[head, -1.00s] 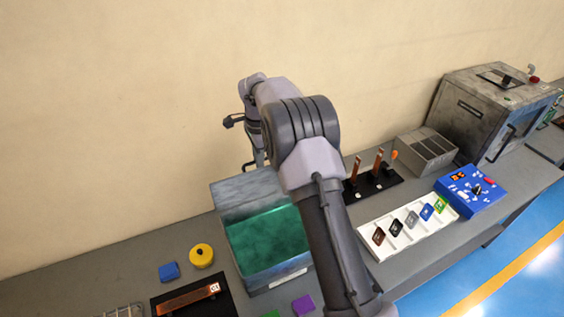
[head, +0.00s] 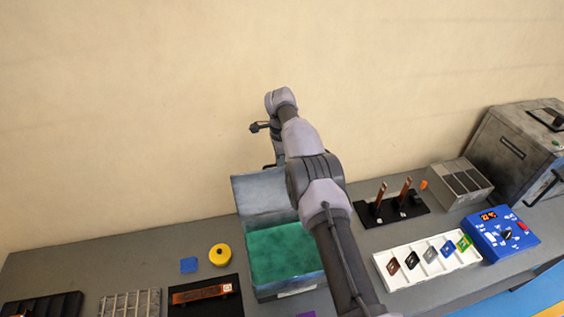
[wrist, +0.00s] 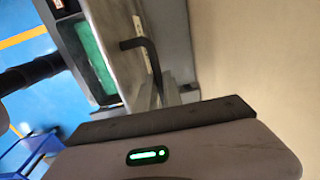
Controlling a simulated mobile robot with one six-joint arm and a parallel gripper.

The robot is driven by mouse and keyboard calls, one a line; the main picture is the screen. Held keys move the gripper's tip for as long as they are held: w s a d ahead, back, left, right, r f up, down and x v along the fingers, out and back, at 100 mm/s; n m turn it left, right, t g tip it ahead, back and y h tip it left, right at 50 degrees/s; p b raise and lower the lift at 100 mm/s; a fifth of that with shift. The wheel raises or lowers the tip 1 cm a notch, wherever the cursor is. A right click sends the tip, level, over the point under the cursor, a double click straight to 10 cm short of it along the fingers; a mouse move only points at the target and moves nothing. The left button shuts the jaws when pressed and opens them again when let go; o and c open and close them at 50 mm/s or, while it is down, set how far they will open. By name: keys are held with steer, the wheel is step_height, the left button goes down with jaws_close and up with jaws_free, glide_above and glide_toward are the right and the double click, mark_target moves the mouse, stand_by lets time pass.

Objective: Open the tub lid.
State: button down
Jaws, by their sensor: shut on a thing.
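The tub (head: 290,290) is a grey box on the bench with a green interior. Its grey lid (head: 262,199) stands raised at the tub's back edge, roughly upright. In the wrist view the lid (wrist: 122,22) shows as a grey panel with a bent black handle (wrist: 150,52) on it; the green interior lies beyond. My gripper (wrist: 160,102) is shut at the handle's lower end, where its wide dark jaw hides the grip. In the head view my arm covers part of the lid's right side and of the tub.
A black stand with copper bars (head: 381,195), a white tray (head: 430,280) and a blue control box (head: 500,240) stand to the right. The wall is close behind.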

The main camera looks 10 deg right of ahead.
steer(key=c, duration=1.5)
jaws_free()
steer(key=shift+a+r, duration=0.1)
steer(key=shift+a, duration=0.1)
steer(key=shift+d, duration=0.1)
steer(key=shift+r, duration=0.25)
step_height(320, 180, up, 17)
steer(key=s+p, duration=0.1)
steer(key=p, duration=0.3)
steer(key=shift+s+p, duration=0.15)
steer(key=shift+p, duration=0.2)
steer(key=shift+f, duration=0.1)
